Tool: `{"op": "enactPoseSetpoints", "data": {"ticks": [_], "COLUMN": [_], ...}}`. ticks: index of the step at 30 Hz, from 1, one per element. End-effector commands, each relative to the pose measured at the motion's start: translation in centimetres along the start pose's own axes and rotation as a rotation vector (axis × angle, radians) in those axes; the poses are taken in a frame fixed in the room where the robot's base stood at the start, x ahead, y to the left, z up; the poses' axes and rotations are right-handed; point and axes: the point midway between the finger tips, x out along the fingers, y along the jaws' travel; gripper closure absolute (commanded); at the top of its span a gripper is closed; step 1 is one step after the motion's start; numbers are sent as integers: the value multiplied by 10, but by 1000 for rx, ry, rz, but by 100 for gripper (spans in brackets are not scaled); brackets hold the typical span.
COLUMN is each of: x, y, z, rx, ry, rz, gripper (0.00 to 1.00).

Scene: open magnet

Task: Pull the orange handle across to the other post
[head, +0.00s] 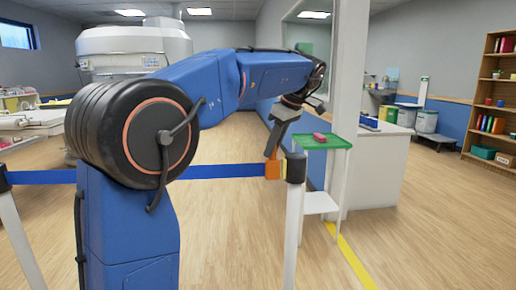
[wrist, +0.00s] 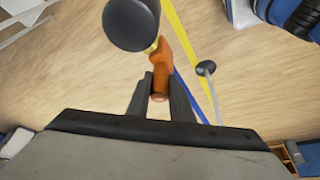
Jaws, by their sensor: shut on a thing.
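The orange handle (head: 272,169) is at the end of a blue belt (head: 150,176) that stretches across from the left post (head: 20,235). My gripper (head: 271,151) is shut on the handle from above. In the wrist view the handle (wrist: 162,56) shows between the two dark fingers (wrist: 160,98). The handle is just left of the right post (head: 294,215), which has a black cap and a yellow piece on its near side. I cannot tell whether the handle touches that yellow piece. In the wrist view a large black post cap (wrist: 131,22) is close to the handle.
A stand with a green top (head: 325,142) holding a pink object (head: 319,136) is right of the right post. A white counter (head: 375,165) is behind it. A large white scanner (head: 130,45) is at back left. Floor beyond the belt is clear.

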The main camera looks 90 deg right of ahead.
Motion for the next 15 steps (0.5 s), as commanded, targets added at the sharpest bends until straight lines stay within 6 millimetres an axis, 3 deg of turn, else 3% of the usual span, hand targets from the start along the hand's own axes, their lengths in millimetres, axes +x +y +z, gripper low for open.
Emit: {"op": "enactPoseSetpoints", "data": {"ticks": [14, 15], "x": [-4, -4], "y": [6, 6], "z": [5, 6], "rx": [0, 0], "ry": [0, 0], "rz": [6, 6], "gripper": [100, 78]}}
